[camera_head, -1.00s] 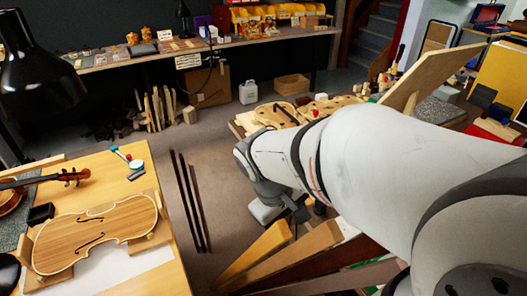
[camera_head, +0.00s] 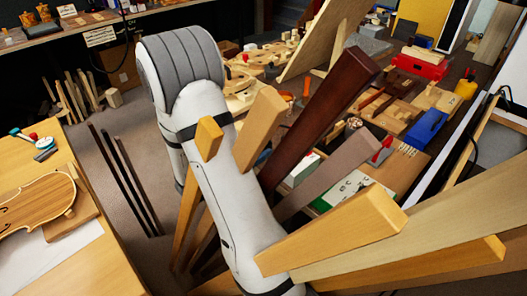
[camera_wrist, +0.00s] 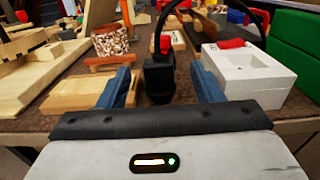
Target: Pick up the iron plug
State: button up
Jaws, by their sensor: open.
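In the wrist view, my gripper (camera_wrist: 160,74) is open, with its two blue fingers apart. A black block-like piece, which looks like the iron plug (camera_wrist: 159,84), stands upright between and slightly beyond the fingers, with a gap on each side. A red part shows at its top, and a black cable arches above it to the right. I cannot tell whether the red part belongs to it. In the head view my arm shows, but my gripper and the plug cannot be made out.
A white box (camera_wrist: 246,76) with a red item on top stands just right of the plug. A wooden block (camera_wrist: 85,92) lies to the left, near a speckled round piece (camera_wrist: 110,42). In the head view, long wooden boards (camera_head: 335,235) stick up beside my arm.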

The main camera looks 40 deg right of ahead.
aim_at(269, 140)
jog(key=d, duration=0.6)
jog(key=shift+w+d+f+b, duration=0.15)
jog(key=shift+w+d+b, duration=0.05)
jog(key=shift+w+b, duration=0.2)
jog(key=shift+c, duration=0.6)
jog(key=c, duration=0.9)
